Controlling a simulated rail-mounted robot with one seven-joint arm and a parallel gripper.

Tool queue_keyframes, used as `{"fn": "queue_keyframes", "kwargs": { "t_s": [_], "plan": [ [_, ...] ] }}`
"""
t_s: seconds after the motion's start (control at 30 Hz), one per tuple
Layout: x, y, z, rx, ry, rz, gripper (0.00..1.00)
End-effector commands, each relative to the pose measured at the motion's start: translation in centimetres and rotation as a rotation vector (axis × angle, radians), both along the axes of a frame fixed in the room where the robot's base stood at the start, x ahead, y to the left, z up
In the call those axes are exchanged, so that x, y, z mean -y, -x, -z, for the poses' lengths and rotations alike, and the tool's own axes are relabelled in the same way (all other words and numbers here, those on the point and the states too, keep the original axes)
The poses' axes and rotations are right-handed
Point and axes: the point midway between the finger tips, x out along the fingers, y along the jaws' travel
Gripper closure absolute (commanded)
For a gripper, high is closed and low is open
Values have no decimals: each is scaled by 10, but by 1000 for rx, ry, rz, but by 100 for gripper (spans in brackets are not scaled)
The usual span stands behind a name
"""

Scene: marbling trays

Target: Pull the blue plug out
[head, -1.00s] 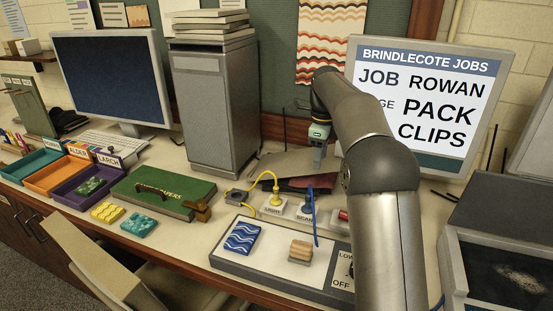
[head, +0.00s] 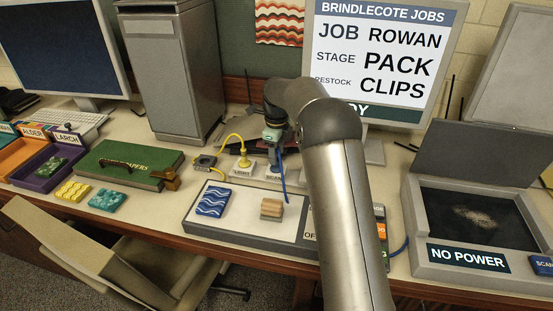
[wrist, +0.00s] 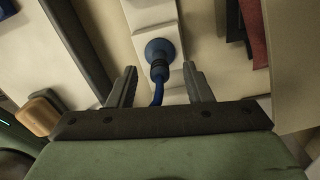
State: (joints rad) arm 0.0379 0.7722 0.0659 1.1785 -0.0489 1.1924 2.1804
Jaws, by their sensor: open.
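The blue plug (wrist: 160,50) sits in a white socket block in the wrist view, with its blue cord running toward my gripper. My gripper (wrist: 161,78) is open, with one finger on each side of the cord and the plug's dark collar, apparently not touching them. In the head view my gripper (head: 275,143) is low over the socket marked SCAN (head: 273,177). It hides the plug there, and only the blue cord (head: 283,183) shows below it.
A yellow plug (head: 244,161) stands in the LIGHT socket just left. In front lies a white-topped tray (head: 250,222) with a blue wavy block (head: 213,202) and a wooden block (head: 271,209). A scanner (head: 480,262) at right reads NO POWER. A monitor (head: 378,60) stands behind.

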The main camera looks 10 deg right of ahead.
Motion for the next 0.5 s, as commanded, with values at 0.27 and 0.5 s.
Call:
{"fn": "queue_keyframes", "kwargs": {
  "t_s": [0.27, 0.5],
  "plan": [
    [0, 0, 30, 0, 0, -1, 54],
    [0, 0, 34, 0, 0, -1, 54]
  ]
}}
